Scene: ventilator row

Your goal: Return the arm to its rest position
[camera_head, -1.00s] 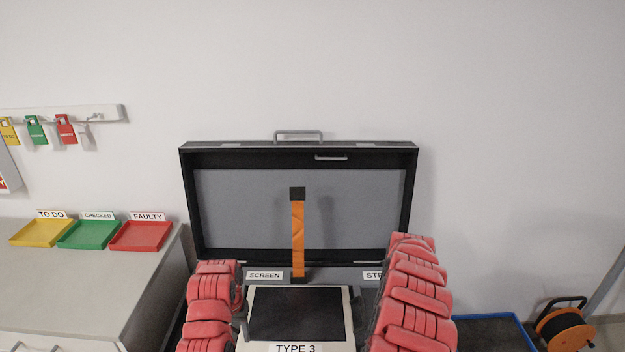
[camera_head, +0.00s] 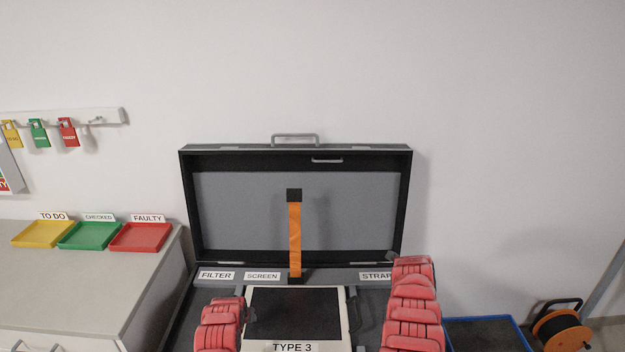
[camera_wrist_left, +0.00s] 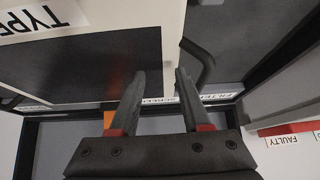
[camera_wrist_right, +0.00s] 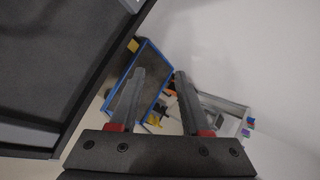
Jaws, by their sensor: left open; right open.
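My left arm (camera_head: 219,325) and my right arm (camera_head: 413,305), both in red padded covers, rise from the bottom of the head view on either side of a device labelled TYPE 3 (camera_head: 295,312). In the left wrist view my left gripper (camera_wrist_left: 158,88) is open and empty, over the edge of the device beside a dark handle (camera_wrist_left: 203,62). In the right wrist view my right gripper (camera_wrist_right: 157,85) is open and empty, outside the case's side. The covers hide most of both grippers in the head view.
An open case (camera_head: 187,210) with an orange strap (camera_head: 295,235) in its lid surrounds the device. Yellow, green and red trays (camera_head: 140,238) lie on the left counter (camera_head: 80,285). A blue-edged bin (camera_head: 522,335) and a cable reel (camera_head: 560,328) stand at lower right.

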